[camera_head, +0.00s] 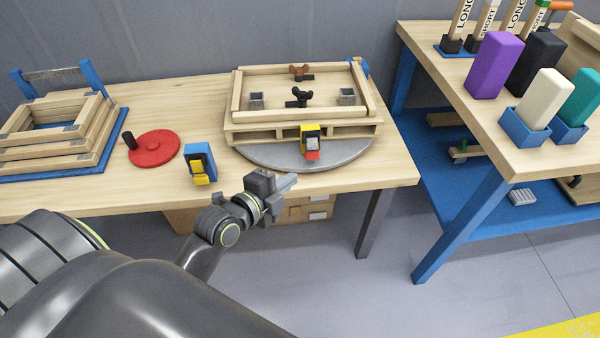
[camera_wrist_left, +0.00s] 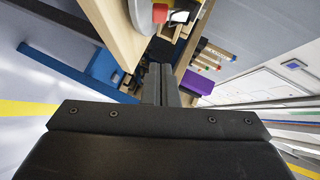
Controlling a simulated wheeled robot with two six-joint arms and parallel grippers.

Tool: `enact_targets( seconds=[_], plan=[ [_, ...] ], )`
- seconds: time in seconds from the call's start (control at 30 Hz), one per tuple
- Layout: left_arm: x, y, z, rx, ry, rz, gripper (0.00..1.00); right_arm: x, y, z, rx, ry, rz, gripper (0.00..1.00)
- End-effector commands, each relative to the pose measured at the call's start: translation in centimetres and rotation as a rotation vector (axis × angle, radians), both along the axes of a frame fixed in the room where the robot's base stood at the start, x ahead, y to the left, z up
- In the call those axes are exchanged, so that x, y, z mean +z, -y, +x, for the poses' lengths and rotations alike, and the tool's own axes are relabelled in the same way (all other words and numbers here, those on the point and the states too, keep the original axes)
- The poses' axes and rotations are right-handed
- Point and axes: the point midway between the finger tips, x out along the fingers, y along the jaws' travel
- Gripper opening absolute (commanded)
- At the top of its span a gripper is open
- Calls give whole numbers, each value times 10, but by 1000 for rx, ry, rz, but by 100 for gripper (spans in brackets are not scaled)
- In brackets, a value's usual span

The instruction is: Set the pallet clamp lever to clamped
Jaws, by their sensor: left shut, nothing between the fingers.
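A wooden pallet (camera_head: 238,137) with a wooden frame on it sits on a round grey turntable (camera_head: 350,152). At the pallet's front is a small yellow and black clamp with a red-tipped lever (camera_head: 312,154); its red tip also shows at the top of the left wrist view (camera_wrist_left: 179,16). I cannot tell the lever's setting. My left gripper (camera_head: 289,182) is shut and empty, in front of the table edge, below and left of the lever and apart from it. Its closed fingers also show in the left wrist view (camera_wrist_left: 160,84). My right gripper is out of view.
A blue block with a yellow lever (camera_head: 199,166) stands left of the turntable. Further left are a red disc with a black knob (camera_head: 153,150) and stacked wooden frames (camera_head: 60,130). A second table (camera_head: 520,160) with coloured blocks stands right, across a gap.

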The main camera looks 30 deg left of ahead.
Motion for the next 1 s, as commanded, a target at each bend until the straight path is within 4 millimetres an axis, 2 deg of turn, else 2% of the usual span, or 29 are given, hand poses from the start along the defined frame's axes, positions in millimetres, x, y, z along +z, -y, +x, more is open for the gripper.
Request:
enact_targets(
  seconds=[0.1, 0.23, 0.8, 0.87, 0.9, 0.97, 1.0],
  plan=[
    [3, -3, -12, 0, 0, 1, 0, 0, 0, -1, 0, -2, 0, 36],
    [5, -4, -17, 0, 0, 0, 0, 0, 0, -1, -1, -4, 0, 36],
    [4, -4, -17, 2, -4, -4, 0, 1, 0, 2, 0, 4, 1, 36],
    [-4, -6, -17, 13, -25, -19, 0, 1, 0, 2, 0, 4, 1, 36],
    [-14, -8, -17, 28, -52, -39, 0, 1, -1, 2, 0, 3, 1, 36],
    [-37, -14, -19, 64, -113, -85, 0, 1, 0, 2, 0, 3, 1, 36],
    [-57, -18, -21, 100, -168, -126, 0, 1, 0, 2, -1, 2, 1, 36]
  ],
)
